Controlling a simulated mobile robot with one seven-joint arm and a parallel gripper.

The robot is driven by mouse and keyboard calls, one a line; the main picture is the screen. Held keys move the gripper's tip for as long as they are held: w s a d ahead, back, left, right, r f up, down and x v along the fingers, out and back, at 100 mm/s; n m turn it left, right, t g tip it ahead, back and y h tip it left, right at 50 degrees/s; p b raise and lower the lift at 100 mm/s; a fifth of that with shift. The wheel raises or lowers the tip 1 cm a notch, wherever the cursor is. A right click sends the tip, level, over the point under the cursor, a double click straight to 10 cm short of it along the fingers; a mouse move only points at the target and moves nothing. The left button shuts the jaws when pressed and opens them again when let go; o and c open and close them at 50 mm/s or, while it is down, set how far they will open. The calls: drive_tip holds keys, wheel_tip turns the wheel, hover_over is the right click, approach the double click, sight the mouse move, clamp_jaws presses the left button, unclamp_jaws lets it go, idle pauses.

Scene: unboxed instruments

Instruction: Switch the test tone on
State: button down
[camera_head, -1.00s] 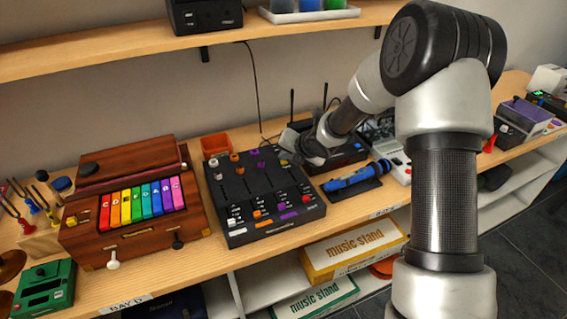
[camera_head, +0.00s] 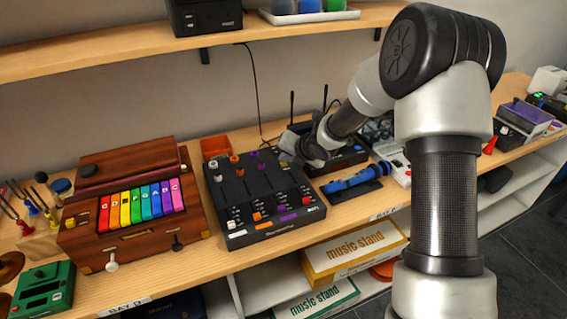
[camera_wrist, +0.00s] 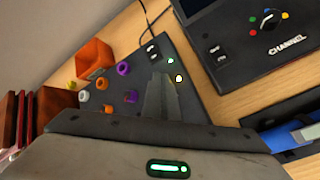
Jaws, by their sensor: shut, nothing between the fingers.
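A black mixer (camera_head: 262,205) with coloured knobs and sliders stands on the wooden bench. In the wrist view its far end shows orange, purple and white knobs, small rocker switches (camera_wrist: 152,50), a green spot (camera_wrist: 171,61) and a white spot (camera_wrist: 179,78). I cannot read a label naming the test tone. My gripper (camera_wrist: 160,82) is shut and empty, pointing down over the far right end of the mixer, close to these switches. In the head view my gripper (camera_head: 288,153) hides that corner. I cannot tell whether the fingertips touch the panel.
A black box marked CHANNEL (camera_wrist: 262,40) stands close to the mixer's right. A blue cylindrical device (camera_head: 355,180) lies on a dark stand nearby. An orange bin (camera_head: 215,147) is behind the mixer, and a wooden box with coloured keys (camera_head: 135,205) is to its left.

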drive_tip(key=shift+r, duration=0.5)
drive_tip(key=shift+p, duration=0.3)
wheel_tip(320, 180, up, 6)
drive_tip(key=p, duration=0.5)
